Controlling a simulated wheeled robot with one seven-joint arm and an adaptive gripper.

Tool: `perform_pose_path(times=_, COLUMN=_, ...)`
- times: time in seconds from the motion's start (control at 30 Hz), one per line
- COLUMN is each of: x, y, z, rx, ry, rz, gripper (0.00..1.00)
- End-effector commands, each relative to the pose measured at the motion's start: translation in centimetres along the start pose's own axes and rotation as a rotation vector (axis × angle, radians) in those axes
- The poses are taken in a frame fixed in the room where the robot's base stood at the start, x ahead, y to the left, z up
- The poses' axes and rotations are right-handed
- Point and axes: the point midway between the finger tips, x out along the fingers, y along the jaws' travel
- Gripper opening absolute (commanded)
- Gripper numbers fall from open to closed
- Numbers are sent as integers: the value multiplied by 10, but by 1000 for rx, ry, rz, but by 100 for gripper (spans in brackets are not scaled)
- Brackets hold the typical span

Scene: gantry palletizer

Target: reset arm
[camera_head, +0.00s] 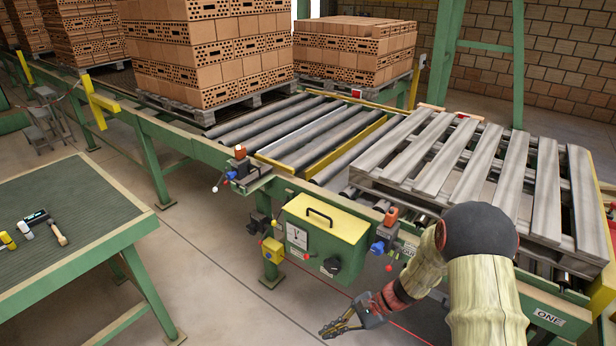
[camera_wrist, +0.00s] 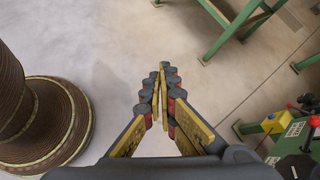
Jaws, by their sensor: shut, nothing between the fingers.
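My gripper (camera_head: 334,330) shows low in the head view, at the end of my bent arm, in front of the green conveyor frame. It hangs over the bare floor and points to the left in the head view. In the wrist view my gripper (camera_wrist: 161,72) has its fingertips together with nothing between them. It touches no object in either view.
A control box (camera_head: 325,236) with a yellow top stands close by on the conveyor. An empty wooden pallet (camera_head: 435,160) lies on the rollers. A green table (camera_head: 60,215) with several small tools stands at left. Open floor (camera_head: 225,265) lies between table and conveyor.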

Motion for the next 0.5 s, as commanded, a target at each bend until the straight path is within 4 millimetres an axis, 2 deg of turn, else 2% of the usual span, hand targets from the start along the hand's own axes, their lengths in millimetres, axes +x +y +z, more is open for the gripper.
perform_pose_path(times=0.03, x=-16, y=8, z=18, rx=-73, ry=34, rz=47, gripper=0)
perform_pose_path(times=0.2, x=-61, y=42, z=59, rx=-295, ry=148, rz=203, gripper=0)
perform_pose_path(times=0.5, x=-141, y=90, z=116, rx=-640, ry=373, rz=418, gripper=0)
